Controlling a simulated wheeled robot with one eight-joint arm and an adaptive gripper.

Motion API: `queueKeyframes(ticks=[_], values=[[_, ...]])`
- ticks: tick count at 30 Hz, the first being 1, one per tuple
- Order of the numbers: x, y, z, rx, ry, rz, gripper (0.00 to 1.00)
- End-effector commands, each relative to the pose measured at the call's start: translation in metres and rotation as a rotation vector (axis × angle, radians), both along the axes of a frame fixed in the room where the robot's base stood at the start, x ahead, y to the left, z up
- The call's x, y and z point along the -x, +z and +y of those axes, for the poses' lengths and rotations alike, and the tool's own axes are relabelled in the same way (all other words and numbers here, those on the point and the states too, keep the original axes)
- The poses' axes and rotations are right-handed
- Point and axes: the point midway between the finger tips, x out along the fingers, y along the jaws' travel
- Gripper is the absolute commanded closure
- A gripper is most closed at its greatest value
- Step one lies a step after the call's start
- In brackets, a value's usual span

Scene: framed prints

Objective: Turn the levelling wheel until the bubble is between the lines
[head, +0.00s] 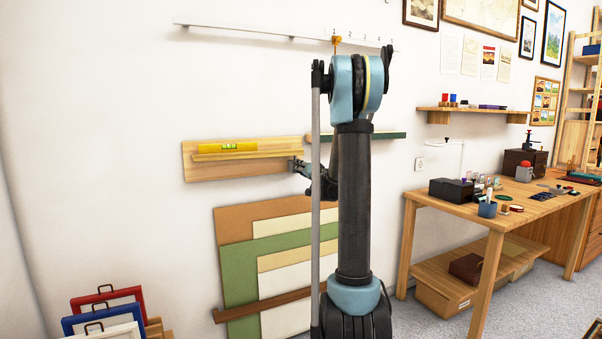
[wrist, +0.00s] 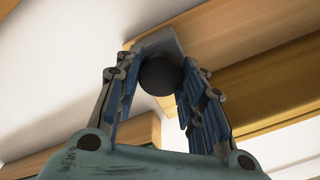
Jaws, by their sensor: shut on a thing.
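The yellow spirit level (head: 227,147) rests on a ledge of the wooden board (head: 200,172) on the wall, left of my arm in the head view. Its green vial (head: 229,147) is too small to tell where the bubble sits between the lines. The levelling wheel (wrist: 160,74) is a dark round knob on a grey plate at the board's end in the wrist view. My gripper (wrist: 160,85) has its blue-padded fingers on both sides of the wheel and is shut on it. In the head view my gripper (head: 296,164) is at the board's right end.
A narrow shelf with a green front edge (head: 385,136) is right of the board, partly behind my arm. Large coloured panels (head: 236,262) lean against the wall below. A wooden workbench (head: 440,205) with tools stands at right. Small frames (head: 107,305) stand at lower left.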

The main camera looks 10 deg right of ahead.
Motion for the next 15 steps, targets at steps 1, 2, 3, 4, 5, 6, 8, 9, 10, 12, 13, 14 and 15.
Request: queueKeyframes(ticks=[1,2,3,4,5,6,8,9,10,12,13,14,15], values=[[-0.0003,-0.0002,-0.002,-0.013,-0.004,0.004,0.87],[-0.0003,-0.0002,-0.0022,-0.021,-0.005,0.007,0.87],[-0.0003,-0.0003,-0.0022,-0.03,-0.005,0.01,0.87],[-0.0003,-0.0004,-0.0023,-0.036,-0.005,0.012,0.87],[-0.0004,-0.0003,-0.0024,-0.04,-0.005,0.013,0.87],[-0.0004,-0.0004,-0.0025,-0.045,-0.005,0.015,0.87],[-0.0004,-0.0004,-0.0027,-0.049,-0.005,0.016,0.87],[-0.0004,-0.0004,-0.0027,-0.051,-0.005,0.017,0.87],[-0.0004,-0.0005,-0.0028,-0.052,-0.005,0.017,0.87],[-0.0004,-0.0004,-0.0029,-0.052,-0.006,0.017,0.87],[-0.0004,-0.0004,-0.0029,-0.052,-0.006,0.017,0.87],[-0.0004,-0.0005,-0.003,-0.052,-0.006,0.017,0.87],[-0.0003,-0.0005,-0.003,-0.051,-0.006,0.017,0.87]])
